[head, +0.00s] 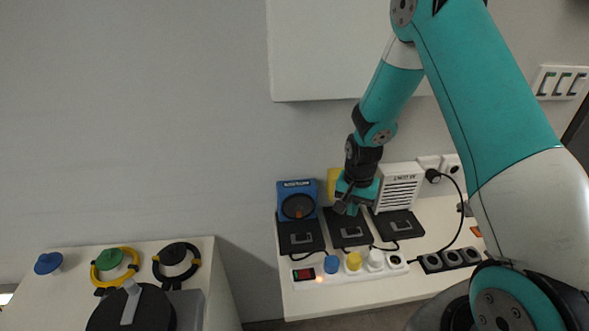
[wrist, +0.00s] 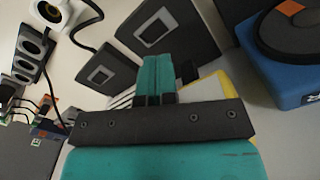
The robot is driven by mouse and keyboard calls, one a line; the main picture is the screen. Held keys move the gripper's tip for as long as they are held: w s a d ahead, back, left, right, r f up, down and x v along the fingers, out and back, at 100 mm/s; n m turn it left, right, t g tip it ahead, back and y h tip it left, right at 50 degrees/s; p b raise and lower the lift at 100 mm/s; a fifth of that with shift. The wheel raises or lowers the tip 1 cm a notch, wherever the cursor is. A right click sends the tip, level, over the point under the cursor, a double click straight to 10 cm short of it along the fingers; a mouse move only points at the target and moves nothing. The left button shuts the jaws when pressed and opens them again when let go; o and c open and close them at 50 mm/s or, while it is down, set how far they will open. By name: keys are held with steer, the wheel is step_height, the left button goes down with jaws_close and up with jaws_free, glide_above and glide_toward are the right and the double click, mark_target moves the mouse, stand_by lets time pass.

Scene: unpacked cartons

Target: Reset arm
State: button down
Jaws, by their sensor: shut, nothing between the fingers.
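My teal arm reaches from the upper right down to the white table (head: 440,216) in the head view. My gripper (head: 352,209) hangs over the middle of the table's back part, close to the middle one of three dark square plates (head: 348,230). In the wrist view my gripper's teal fingers (wrist: 155,82) are together with nothing between them. A yellow item stands just behind the gripper and is mostly hidden by it.
A blue device (head: 297,188) stands left of the gripper, a white louvred box (head: 401,183) right. A power strip (head: 350,268) with blue, yellow and white plugs lies in front. A black socket strip (head: 451,259) is further right. A second white stand (head: 216,290) is at lower left.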

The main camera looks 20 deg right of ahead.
steer(key=s+a+r+n+y, duration=0.1)
steer(key=s+a+r+n, duration=0.25)
steer(key=a+r, duration=0.5)
steer(key=s+a+r+n+y, duration=0.1)
steer(key=s+a+r+n, duration=0.2)
steer(key=a+r+n, duration=0.5)
steer(key=s+a+r+n+y, duration=0.1)
steer(key=s+a+r+n, duration=0.1)
steer(key=s+r, duration=0.3)
steer(key=s+a+r+n+y, duration=0.1)
steer(key=s+a+r+n, duration=0.2)
steer(key=s, duration=0.7)
step_height(320, 180, up, 2)
steer(key=shift+s+a+r, duration=0.1)
steer(key=shift+s+a, duration=0.3)
